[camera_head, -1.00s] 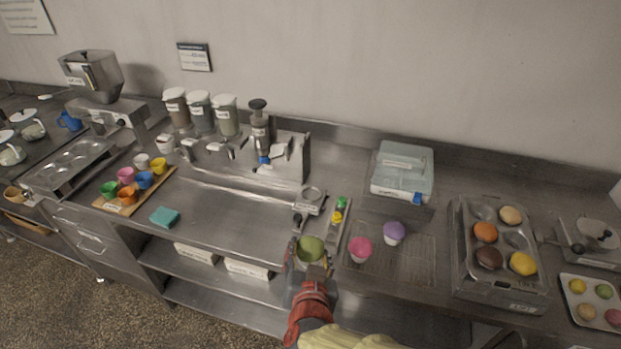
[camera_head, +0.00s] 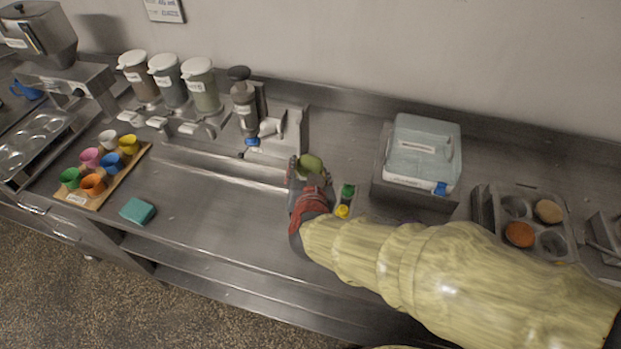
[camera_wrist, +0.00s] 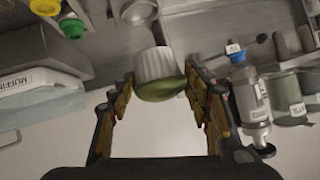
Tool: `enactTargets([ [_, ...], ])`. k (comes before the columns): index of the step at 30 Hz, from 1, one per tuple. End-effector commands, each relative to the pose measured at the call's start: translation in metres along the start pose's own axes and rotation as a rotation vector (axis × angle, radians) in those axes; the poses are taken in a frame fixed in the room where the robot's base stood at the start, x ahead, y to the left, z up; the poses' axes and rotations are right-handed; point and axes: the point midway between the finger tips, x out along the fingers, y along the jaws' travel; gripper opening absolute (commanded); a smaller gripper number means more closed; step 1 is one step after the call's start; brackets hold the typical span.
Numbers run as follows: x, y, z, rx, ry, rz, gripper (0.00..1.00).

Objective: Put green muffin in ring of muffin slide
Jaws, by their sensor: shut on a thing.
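The green muffin (camera_head: 311,164) is held in my gripper (camera_head: 307,172). In the wrist view the green muffin (camera_wrist: 160,72) sits between the fingertips of my gripper (camera_wrist: 160,84), its green top towards me and its pale ribbed wrapper pointing away. A round metal ring (camera_wrist: 138,11) shows just beyond the muffin in the wrist view; it looks like the ring of the muffin slide. The muffin appears apart from the ring, over its near side, though the exact height cannot be told. In the head view my gripper and the muffin hide the ring.
Green and yellow bottles (camera_head: 345,199) stand right of my gripper. A dispenser (camera_head: 244,105) with a blue part stands close behind it. A lidded box (camera_head: 421,150) is to the right. Coloured cups (camera_head: 93,184) and a teal sponge (camera_head: 138,211) lie left. The counter between is clear.

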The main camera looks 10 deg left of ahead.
Motion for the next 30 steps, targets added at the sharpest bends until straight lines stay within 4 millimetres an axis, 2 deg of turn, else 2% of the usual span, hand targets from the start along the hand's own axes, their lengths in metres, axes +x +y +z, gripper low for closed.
enactTargets([
  [1, 0.016, 0.003, 0.002, 0.003, 0.001, 0.004, 0.35],
  [3, 0.032, 0.006, 0.004, 0.002, 0.0, 0.004, 0.35],
  [9, 0.069, 0.012, 0.019, 0.0, 0.0, 0.001, 0.35],
  [17, 0.085, 0.015, 0.024, 0.0, 0.001, 0.0, 0.35],
  [20, 0.095, 0.017, 0.029, 0.0, 0.0, 0.0, 0.35],
  [25, 0.105, 0.023, 0.05, 0.0, 0.0, -0.001, 0.35],
  [30, 0.107, 0.023, 0.053, 0.001, 0.001, -0.001, 0.35],
])
